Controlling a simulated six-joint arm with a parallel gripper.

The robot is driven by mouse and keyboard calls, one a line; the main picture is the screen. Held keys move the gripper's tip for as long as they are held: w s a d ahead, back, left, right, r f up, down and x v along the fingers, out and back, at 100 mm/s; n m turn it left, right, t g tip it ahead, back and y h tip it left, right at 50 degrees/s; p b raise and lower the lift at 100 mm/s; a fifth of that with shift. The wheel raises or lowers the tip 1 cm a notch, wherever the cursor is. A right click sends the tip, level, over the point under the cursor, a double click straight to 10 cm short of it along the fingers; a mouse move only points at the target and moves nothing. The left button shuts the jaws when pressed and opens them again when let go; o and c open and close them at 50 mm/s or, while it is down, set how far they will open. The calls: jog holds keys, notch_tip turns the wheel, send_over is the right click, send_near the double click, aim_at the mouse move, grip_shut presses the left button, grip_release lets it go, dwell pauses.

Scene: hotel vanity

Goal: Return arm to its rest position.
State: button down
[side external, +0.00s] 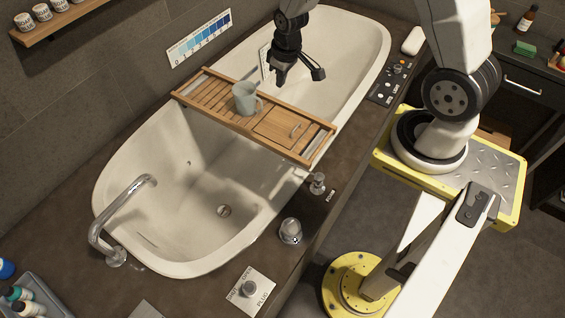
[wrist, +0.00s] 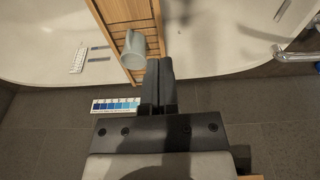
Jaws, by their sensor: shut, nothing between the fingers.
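My gripper (side external: 285,76) hangs above the far part of the white bathtub (side external: 130,176), past the wooden bath tray. It is shut and empty. In the wrist view my gripper (wrist: 158,64) shows as two dark fingers held together. A pale grey-green mug (side external: 244,98) stands on the wooden tray (side external: 296,143) that spans the tub. In the wrist view the mug (wrist: 134,48) lies just left of the fingertips, over the tray (wrist: 107,14). The gripper appears apart from both the mug and the tray.
A chrome faucet (side external: 118,215) arches over the tub's near left end. A control panel (side external: 391,80) and a white soap-like block (side external: 412,40) lie on the right rim. A wall shelf (side external: 62,27) holds jars. A blue scale card (side external: 198,40) is on the wall.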

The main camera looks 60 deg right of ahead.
jog(key=s+a+r, duration=0.8)
jog(key=s+r, duration=0.1)
jog(key=shift+r+t, duration=0.2)
jog(key=shift+t, duration=0.2)
jog(key=shift+w, duration=0.1)
